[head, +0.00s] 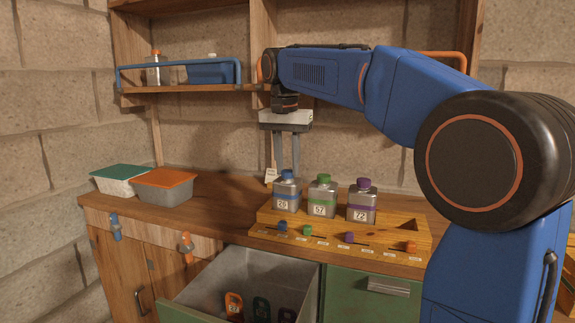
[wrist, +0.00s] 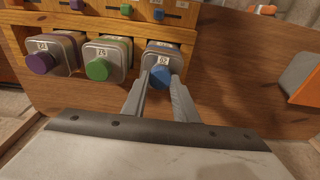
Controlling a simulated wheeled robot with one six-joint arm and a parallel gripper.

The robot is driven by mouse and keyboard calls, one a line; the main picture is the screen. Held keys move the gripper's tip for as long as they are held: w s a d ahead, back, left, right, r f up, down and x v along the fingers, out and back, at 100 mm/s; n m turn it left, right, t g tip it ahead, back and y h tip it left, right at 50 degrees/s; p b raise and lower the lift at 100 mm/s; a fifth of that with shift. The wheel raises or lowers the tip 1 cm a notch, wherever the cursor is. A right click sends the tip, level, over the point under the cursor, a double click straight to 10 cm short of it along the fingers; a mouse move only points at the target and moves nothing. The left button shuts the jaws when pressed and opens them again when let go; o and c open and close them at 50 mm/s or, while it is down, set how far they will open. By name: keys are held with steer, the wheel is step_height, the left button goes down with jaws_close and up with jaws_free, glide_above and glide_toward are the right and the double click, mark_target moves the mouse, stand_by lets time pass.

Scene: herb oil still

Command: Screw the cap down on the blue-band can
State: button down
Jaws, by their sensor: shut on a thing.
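The blue-band can (head: 286,196), a square metal can with a white number label, stands upright at the left end of the wooden rack (head: 340,233). Its blue cap (head: 288,174) sits on top of the neck; it also shows in the wrist view (wrist: 160,77). My gripper (head: 287,168) points straight down above this can, and its two fingers are shut on the blue cap. In the wrist view the fingers (wrist: 160,88) lie on both sides of the cap. The cap's thread and the neck under it are hidden.
A green-capped can (head: 323,197) and a purple-capped can (head: 362,203) stand close to the right in the rack. Coloured knobs line its front. An open drawer (head: 236,286) juts out below. Lidded tubs (head: 163,184) stand at left; a shelf (head: 185,88) hangs behind.

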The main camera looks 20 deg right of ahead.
steer(key=c, duration=1.3)
jaws_free()
steer(key=shift+d, duration=0.1)
steer(key=shift+c, duration=0.2)
steer(key=shift+c, duration=0.3)
steer(key=n, duration=0.6)
steer(key=shift+y, duration=0.3)
steer(key=n, duration=0.5)
steer(key=shift+y, duration=0.3)
steer(key=n, duration=0.7)
steer(key=shift+n+y, duration=0.3)
steer(key=shift+y, duration=0.1)
steer(key=n+g, duration=0.1)
steer(key=n, duration=0.5)
steer(key=shift+n, duration=0.3)
